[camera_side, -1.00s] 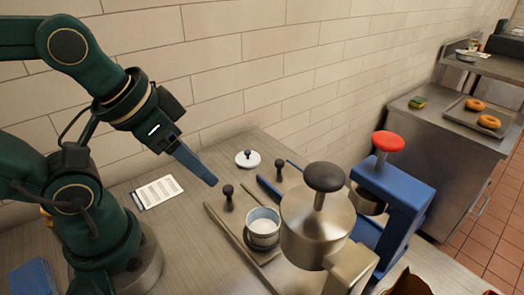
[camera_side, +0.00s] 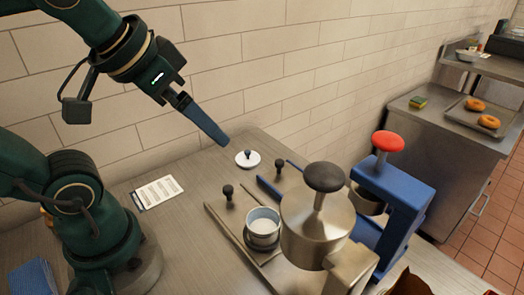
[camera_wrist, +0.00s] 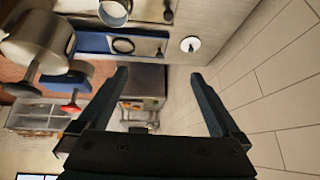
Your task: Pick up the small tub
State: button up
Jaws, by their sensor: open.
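The small tub (camera_side: 263,240) is a grey, round cup with white contents. It stands upright on a base plate at the left of the steel press, and it also shows at the top edge of the wrist view (camera_wrist: 113,14). My gripper (camera_side: 224,142) is above the counter, up and to the left of the tub in the side view, clear of it. In the wrist view its two fingers (camera_wrist: 160,75) are spread with nothing between them.
A steel press (camera_side: 312,230) with a black knob stands right beside the tub. A blue press (camera_side: 405,195) with a red knob is behind it. A tiled wall borders the back.

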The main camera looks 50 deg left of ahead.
jog(key=w+a+r+m+t+y, duration=0.1)
jog(key=w+a+r+t+y, duration=0.1)
jog(key=w+a+r+t, duration=0.4)
jog(key=w+a+r+m+t+y, duration=0.1)
jog(key=w+a+r+t+y, duration=0.15)
jog(key=w, duration=0.45)
jog(key=m+g+h, duration=1)
jog(key=m+h, duration=0.2)
jog(key=h, duration=0.6)
send_over(249, 216)
jog(key=s+a, duration=0.1)
jog(key=a, duration=0.3)
notch_tip(249, 216, down, 10)
jog(key=f, duration=1.5)
jog(key=shift+d+f, duration=0.2)
jog(key=shift+d, duration=0.05)
jog(key=shift+d+f, duration=0.1)
jog(key=shift+f, duration=0.1)
jog(key=shift+x, duration=2.45)
